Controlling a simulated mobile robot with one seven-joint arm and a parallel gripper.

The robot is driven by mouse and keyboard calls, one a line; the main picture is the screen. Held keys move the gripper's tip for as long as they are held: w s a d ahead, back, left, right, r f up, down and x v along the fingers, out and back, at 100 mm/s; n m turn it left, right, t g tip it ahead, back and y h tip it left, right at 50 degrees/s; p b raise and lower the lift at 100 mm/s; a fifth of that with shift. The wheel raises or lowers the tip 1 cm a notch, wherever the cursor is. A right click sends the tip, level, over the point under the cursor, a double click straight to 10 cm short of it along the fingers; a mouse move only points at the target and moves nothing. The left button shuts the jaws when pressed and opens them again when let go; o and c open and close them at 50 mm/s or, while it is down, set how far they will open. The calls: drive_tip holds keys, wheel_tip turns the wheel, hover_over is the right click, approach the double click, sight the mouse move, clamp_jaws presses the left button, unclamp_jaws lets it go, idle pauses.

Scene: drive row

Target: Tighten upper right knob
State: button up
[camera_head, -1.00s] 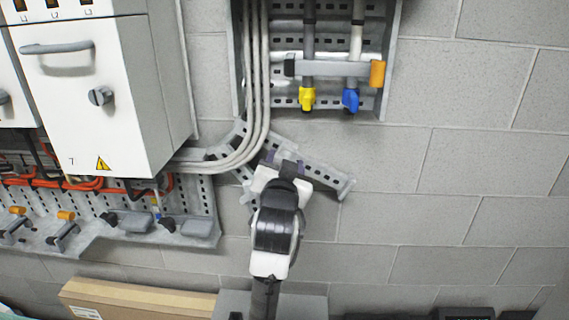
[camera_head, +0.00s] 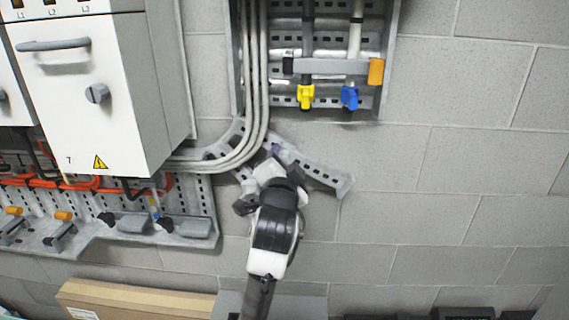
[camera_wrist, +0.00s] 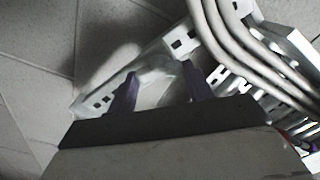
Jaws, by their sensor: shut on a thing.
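An orange knob (camera_head: 376,71) sits at the right end of a grey clamp bar (camera_head: 330,67) on the upper right perforated panel. My gripper (camera_head: 275,153) is well below and left of it, at a slanted perforated metal bracket (camera_head: 322,178) under the bent grey pipes. In the wrist view my gripper's (camera_wrist: 158,75) two purple fingers stand apart, one on each side of a pale part of the bracket (camera_wrist: 180,42), and are shut on it. The exact contact is hidden in the head view by my wrist.
A white cabinet (camera_head: 105,115) juts out at left. Lower left clamps have orange knobs (camera_head: 62,216). A cardboard box (camera_head: 135,299) lies below. The right wall is clear.

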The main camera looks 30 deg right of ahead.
idle(0.3)
drive_tip(key=o, duration=1)
drive_tip(key=shift+s, duration=0.15)
drive_tip(key=b+v, duration=0.2)
drive_tip(key=v, duration=0.1)
drive_tip(key=b+v, duration=0.4)
drive_tip(key=v, duration=0.1)
drive_tip(key=shift+s+a+f, duration=0.2)
drive_tip(key=shift+a+f, duration=0.1)
drive_tip(key=b+v, duration=0.1)
drive_tip(key=b, duration=0.1)
drive_tip(key=b+v, duration=0.4)
drive_tip(key=b, duration=0.1)
drive_tip(key=shift+r, duration=0.35)
